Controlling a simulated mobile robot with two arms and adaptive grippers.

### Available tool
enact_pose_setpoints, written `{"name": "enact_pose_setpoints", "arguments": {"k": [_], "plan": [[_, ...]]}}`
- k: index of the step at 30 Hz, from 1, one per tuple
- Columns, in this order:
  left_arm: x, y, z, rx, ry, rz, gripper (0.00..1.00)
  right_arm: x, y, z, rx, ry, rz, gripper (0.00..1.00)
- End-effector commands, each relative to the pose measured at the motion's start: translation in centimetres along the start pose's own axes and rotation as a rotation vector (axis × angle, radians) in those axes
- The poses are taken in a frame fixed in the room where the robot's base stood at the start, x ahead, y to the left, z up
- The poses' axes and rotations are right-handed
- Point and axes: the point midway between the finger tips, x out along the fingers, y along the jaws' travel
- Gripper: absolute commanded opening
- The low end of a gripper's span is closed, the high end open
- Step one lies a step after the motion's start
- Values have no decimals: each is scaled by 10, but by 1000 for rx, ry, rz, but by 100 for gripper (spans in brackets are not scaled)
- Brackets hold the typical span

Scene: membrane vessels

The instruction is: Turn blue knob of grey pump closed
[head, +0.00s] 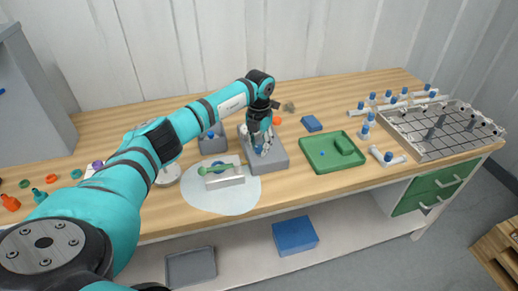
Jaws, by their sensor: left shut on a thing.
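The grey pump (270,163) stands near the middle of the wooden table. My left gripper (260,150) points down over it. It is shut at the pump's blue knob, which the fingers mostly hide. How far the knob is turned cannot be seen. My right gripper is not in view.
A white box with a green tool (225,177) lies on a pale round mat (208,203) in front. A green tray (312,163) is right of the pump. A second grey unit (212,145) stands left.

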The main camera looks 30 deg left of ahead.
Motion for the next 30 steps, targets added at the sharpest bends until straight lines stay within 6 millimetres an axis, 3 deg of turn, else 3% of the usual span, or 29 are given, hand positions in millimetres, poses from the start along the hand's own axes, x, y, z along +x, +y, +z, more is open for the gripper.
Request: {"name": "enact_pose_setpoints", "arguments": {"k": [12, 30], "plan": [[0, 0, 1, 396, -5, 1, 0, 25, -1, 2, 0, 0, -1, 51], [-1, 0, 1, 902, -5, 1, 0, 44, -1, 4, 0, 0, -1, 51]]}}
